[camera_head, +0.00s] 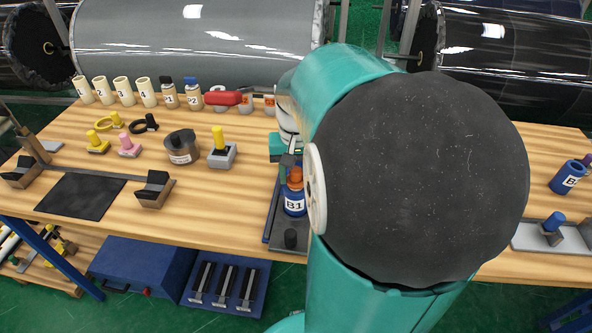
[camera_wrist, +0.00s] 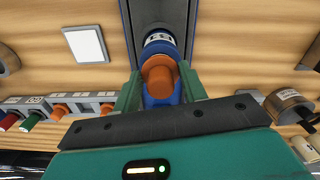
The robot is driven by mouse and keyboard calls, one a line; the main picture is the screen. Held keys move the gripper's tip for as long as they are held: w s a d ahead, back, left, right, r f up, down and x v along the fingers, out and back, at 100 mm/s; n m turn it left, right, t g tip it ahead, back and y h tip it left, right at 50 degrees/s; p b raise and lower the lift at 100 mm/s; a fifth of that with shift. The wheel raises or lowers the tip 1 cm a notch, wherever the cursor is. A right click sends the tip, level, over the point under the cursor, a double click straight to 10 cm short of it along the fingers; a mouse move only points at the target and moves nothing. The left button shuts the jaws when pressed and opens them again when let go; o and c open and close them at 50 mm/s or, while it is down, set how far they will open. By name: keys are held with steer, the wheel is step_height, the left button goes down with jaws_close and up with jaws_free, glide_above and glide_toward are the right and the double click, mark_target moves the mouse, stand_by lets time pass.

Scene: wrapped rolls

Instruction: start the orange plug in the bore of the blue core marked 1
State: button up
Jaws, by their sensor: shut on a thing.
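The blue core marked B1 (camera_head: 294,204) stands upright on a dark fixture on the bench. The orange plug (camera_head: 296,177) is right above its top in the head view. In the wrist view the orange plug (camera_wrist: 158,74) sits between the green fingers of my gripper (camera_wrist: 160,88), which is shut on it. The blue core (camera_wrist: 158,42) shows behind and around the plug there, its label upside down. The plug hides the bore, so I cannot tell whether its tip is inside. My arm covers part of the core's right side in the head view.
The dark fixture (camera_head: 274,230) has a short dark post (camera_head: 290,239) in front of the core. Bench between is clear.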

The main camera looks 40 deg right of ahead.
steer(key=shift+f, duration=0.45)
stand_by(0.5)
steer(key=o, duration=1)
steer(key=shift+r, duration=0.1)
step_height(320, 180, up, 14)
steer(key=shift+f, duration=0.2)
steer(key=shift+s, duration=0.15)
